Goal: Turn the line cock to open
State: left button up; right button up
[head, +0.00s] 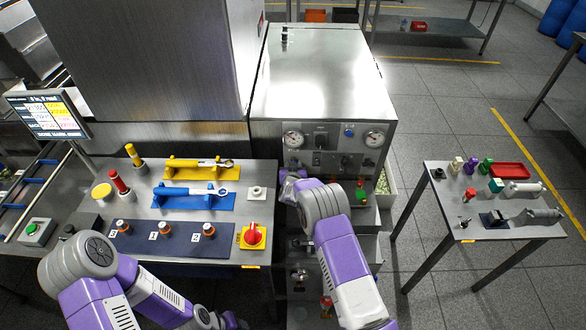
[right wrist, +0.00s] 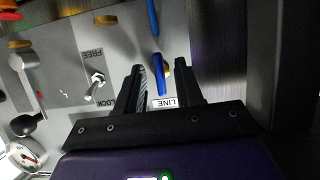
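In the right wrist view a blue lever (right wrist: 162,80) stands on the grey panel just above a label reading LINE (right wrist: 163,103). My right gripper (right wrist: 159,68) is open, with one finger on each side of the blue lever and visible gaps between. I cannot tell how deep the lever lies between the fingers. In the head view my right arm reaches the cabinet front, and its gripper and the lever are hidden there. My left arm is folded at lower left; its gripper fingers are not visible.
In the right wrist view another blue bar (right wrist: 153,16) lies above, and a toggle switch (right wrist: 97,82) marked FREE and LOCK stands left. In the head view a left bench holds a red knob (head: 253,235); a side table (head: 450,178) stands right.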

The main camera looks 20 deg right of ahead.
jog(key=p+v, duration=0.2)
jog(key=v, duration=0.5)
jog(key=shift+s+a, duration=0.2)
jog(key=shift+s, duration=0.05)
dwell(0.4)
